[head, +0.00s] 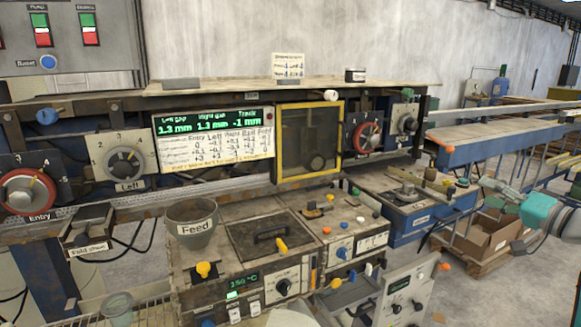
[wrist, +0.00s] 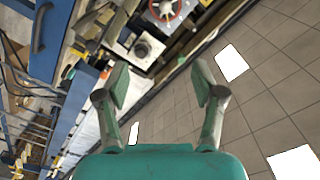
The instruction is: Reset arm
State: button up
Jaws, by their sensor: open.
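My gripper (head: 487,184) is at the right side of the head view, with its teal wrist behind it. It is raised in front of the blue bench unit and apart from the machine. In the wrist view my gripper (wrist: 162,92) shows two spread fingers with nothing between them. Past the fingertips the wrist view shows the machine's edge with a red dial (wrist: 172,8) and a dark knob (wrist: 141,50), and tiled floor.
The machine panel has a display (head: 213,124), a yellow-framed window (head: 309,143) and several dials. A grey Feed bucket (head: 192,222) stands in front. A cardboard box (head: 490,232) lies on a pallet below my gripper. Tiled floor (wrist: 265,90) is open at right in the wrist view.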

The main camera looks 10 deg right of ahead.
jog(key=s+a+f+m+h, duration=0.15)
jog(key=a+f, duration=0.35)
jog(key=f, duration=0.5)
jog(key=s+a+f+m+h, duration=0.1)
jog(key=s+a+f+h, duration=0.2)
jog(key=f, duration=0.8)
jog(key=s+a+f+m+h, duration=0.1)
jog(key=s+a+f, duration=0.1)
jog(key=a+f, duration=0.6)
jog(key=s+a+f+g, duration=0.1)
jog(key=s+a+f, duration=0.3)
jog(key=s+f, duration=0.55)
jog(key=s+a+f+n+g+h, duration=0.1)
jog(key=s+a+f+n, duration=0.2)
jog(key=s, duration=0.6)
jog(key=s+a+f+g+h, duration=0.1)
jog(key=s+a+f, duration=0.3)
jog(key=s, duration=0.5)
jog(key=s+a+r+n, duration=0.2)
jog(key=s+r, duration=0.1)
jog(key=s, duration=0.3)
jog(key=s+a+r+n+y, duration=0.1)
jog(key=s+a+r+n, duration=0.1)
jog(key=s, duration=0.4)
jog(key=s+a+r+n, duration=0.2)
jog(key=s+r, duration=0.3)
jog(key=s, duration=0.1)
jog(key=shift+s+a+n+t+y, duration=0.15)
jog(key=shift+s+n+t+y, duration=0.1)
jog(key=shift+n+t+y, duration=0.15)
